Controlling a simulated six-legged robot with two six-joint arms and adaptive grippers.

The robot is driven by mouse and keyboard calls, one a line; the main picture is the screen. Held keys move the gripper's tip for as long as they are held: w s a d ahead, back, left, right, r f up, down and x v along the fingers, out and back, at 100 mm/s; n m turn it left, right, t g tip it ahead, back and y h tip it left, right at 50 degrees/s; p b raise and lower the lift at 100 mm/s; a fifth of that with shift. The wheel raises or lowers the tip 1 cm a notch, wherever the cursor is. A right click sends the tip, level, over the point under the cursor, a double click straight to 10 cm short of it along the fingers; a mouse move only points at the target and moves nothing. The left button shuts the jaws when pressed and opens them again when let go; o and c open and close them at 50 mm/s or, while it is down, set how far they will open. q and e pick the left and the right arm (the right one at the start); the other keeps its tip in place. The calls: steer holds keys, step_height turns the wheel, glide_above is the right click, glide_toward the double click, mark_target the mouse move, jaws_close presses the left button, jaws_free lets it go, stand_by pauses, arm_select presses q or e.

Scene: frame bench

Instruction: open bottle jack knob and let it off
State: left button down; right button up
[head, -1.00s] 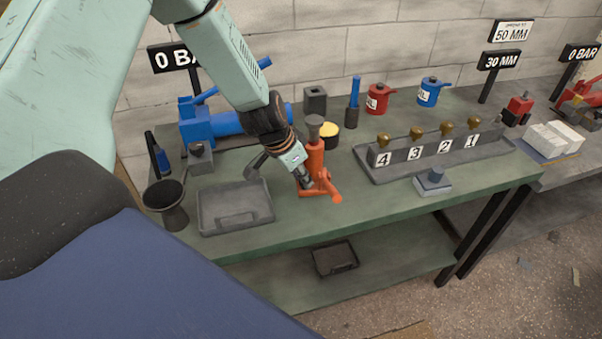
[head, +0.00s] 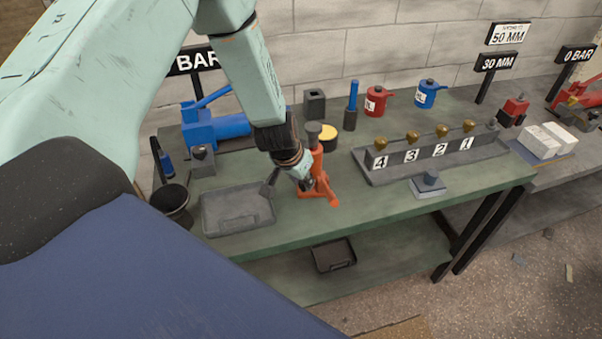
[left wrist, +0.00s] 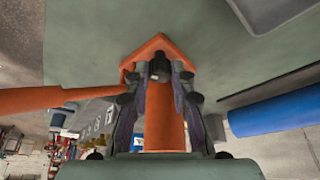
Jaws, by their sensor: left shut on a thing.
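The orange bottle jack (head: 319,172) stands on the green bench, with a dark grey saddle (head: 313,128) on top. An orange socket arm sticks out from its base; it also shows in the left wrist view (left wrist: 55,99). My left gripper (head: 306,184) reaches down at the jack's left side, low by its base. In the left wrist view its two fingers (left wrist: 160,74) close around a small dark knob (left wrist: 159,66) just above the orange base. The fingers partly hide the knob and the jack's body. My right gripper is not in view.
A grey tray (head: 236,228) lies left of the jack, with a black cup (head: 172,203) beyond it. A blue horizontal cylinder (head: 232,125) lies behind. A grey numbered rack (head: 440,158) with brass knobs stands to the right. The bench between jack and rack is clear.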

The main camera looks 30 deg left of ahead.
arm_select(q)
steer(key=n+p, duration=0.1)
steer(key=p, duration=0.1)
steer(key=n+y+p, duration=0.1)
steer(key=n+p, duration=0.2)
steer(key=p, duration=0.1)
steer(key=shift+d+r+y, duration=0.2)
steer(key=shift+r+y, duration=0.05)
steer(key=shift+y, duration=0.15)
steer(key=shift+w+f+n+g+p, duration=0.15)
steer(key=shift+n+g+p, duration=0.15)
steer(key=shift+n+p, duration=0.7)
steer(key=c, duration=1.1)
jaws_free()
steer(key=shift+f, duration=0.1)
steer(key=shift+v, duration=4)
steer(key=shift+d, duration=0.1)
steer(key=shift+c, duration=0.2)
